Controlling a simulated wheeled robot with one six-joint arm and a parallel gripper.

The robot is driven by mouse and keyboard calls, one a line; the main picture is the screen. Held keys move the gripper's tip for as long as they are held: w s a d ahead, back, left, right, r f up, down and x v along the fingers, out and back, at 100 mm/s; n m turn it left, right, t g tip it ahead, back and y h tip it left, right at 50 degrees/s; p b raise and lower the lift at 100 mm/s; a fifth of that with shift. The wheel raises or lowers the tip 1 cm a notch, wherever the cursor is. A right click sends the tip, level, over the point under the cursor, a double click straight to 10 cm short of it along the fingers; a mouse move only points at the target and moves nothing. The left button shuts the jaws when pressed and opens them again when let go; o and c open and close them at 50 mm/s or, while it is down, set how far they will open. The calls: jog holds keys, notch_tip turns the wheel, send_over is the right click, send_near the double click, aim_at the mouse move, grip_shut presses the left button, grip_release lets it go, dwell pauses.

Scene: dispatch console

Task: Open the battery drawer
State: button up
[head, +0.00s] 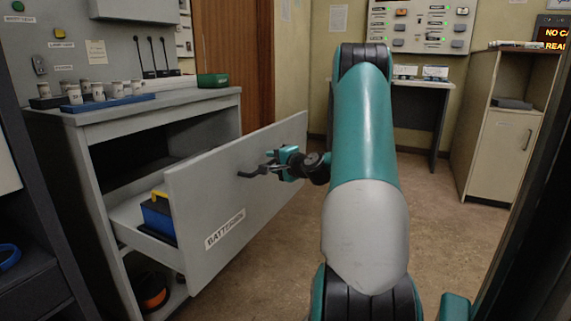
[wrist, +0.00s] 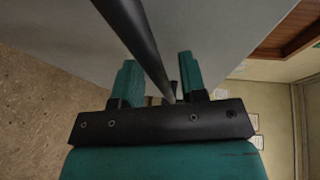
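The battery drawer (head: 235,195), a wide grey front labelled "BATTERIES", stands pulled well out of the grey cabinet. Its interior shows behind the front, with a blue and yellow item (head: 158,215) inside. The dark bar handle (head: 250,174) is on the outer face of the front. My gripper (head: 276,163) is at the handle. In the wrist view the handle bar (wrist: 138,40) runs between the two teal fingers of my gripper (wrist: 158,80), with a gap visible on each side. The fingers look open around the bar, not clamped on it.
The cabinet top holds a blue tray (head: 108,103) with several white cylinders, and a green box (head: 212,80). An orange and black item (head: 152,292) lies on the shelf below the drawer. Brown floor (head: 270,270) is clear right of the drawer. A beige cabinet (head: 495,150) stands at right.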

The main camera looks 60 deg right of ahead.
jog(key=v, duration=1.7)
jog(key=shift+p, duration=0.3)
jog(key=w+a+n+g+y, duration=0.2)
jog(key=w+a+n+y, duration=0.25)
jog(key=a, duration=0.45)
jog(key=w+a+n+g+y, duration=0.25)
jog(key=a+n, duration=0.25)
jog(key=a, duration=0.4)
jog(key=w+a+n+g+y, duration=0.1)
jog(key=w+a+n+y, duration=0.35)
jog(key=a, duration=0.45)
jog(key=s+a+n+g, duration=0.4)
jog(key=a+n+g, duration=0.2)
jog(key=a, duration=0.7)
jog(key=s+a+r+n+g+h, duration=0.2)
jog(key=s+a+n+g, duration=0.2)
jog(key=s+a+n, duration=0.65)
notch_tip(320, 180, up, 30)
jog(key=s+d+m+p, duration=0.1)
jog(key=m+p, duration=0.1)
jog(key=p, duration=2.7)
jog(key=shift+s+d+m+p, duration=0.3)
jog(key=shift+d+m, duration=0.05)
